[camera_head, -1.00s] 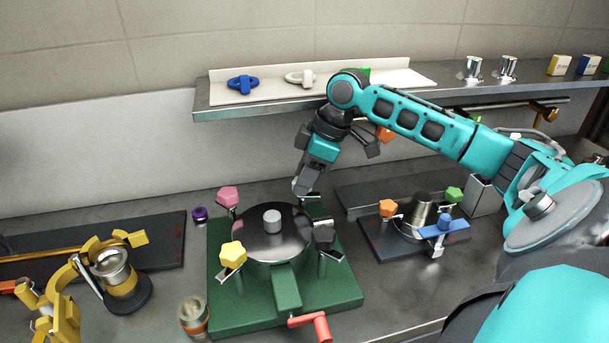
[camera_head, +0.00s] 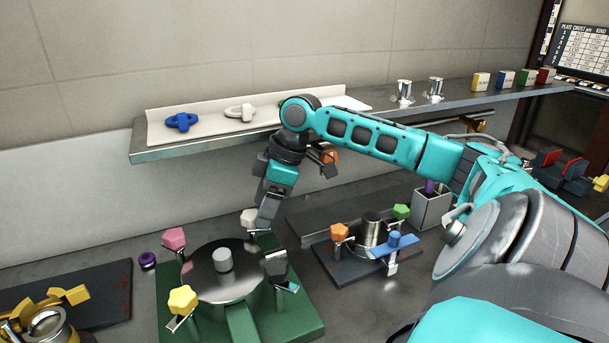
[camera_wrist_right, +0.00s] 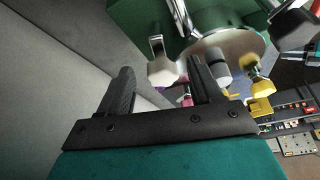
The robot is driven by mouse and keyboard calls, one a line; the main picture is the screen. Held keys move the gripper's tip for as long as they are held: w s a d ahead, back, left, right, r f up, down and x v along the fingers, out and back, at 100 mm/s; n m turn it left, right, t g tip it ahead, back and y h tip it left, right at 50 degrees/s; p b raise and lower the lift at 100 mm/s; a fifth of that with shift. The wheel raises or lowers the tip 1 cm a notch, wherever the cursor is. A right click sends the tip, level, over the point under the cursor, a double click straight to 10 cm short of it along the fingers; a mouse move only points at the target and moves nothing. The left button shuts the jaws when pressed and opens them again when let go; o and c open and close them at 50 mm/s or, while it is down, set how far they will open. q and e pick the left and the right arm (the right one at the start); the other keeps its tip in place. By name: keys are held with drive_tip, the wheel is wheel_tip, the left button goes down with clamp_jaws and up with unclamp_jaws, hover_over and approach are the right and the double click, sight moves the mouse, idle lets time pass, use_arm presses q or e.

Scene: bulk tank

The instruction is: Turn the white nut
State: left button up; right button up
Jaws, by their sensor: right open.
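The white nut (camera_head: 249,217) sits on a clamp at the far side of the round steel lid (camera_head: 218,284), on the green fixture. My right gripper (camera_head: 265,218) points down just beside it, at its right in the head view, and partly overlaps the clamp behind. In the right wrist view the white nut (camera_wrist_right: 163,70) shows beyond the two open fingers, between their tips. The right gripper (camera_wrist_right: 159,64) is open and holds nothing. I cannot tell whether a finger touches the nut. My left gripper is not in view.
Pink (camera_head: 174,238), yellow (camera_head: 182,300) and dark (camera_head: 275,263) nuts stand around the lid, with a grey knob (camera_head: 222,260) at its centre. A smaller clamped pot (camera_head: 371,230) stands to the right. A shelf (camera_head: 160,155) runs behind my arm.

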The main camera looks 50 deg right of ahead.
drive_tip(key=s+d, duration=0.7)
idle(0.8)
drive_tip(key=shift+d, duration=0.1)
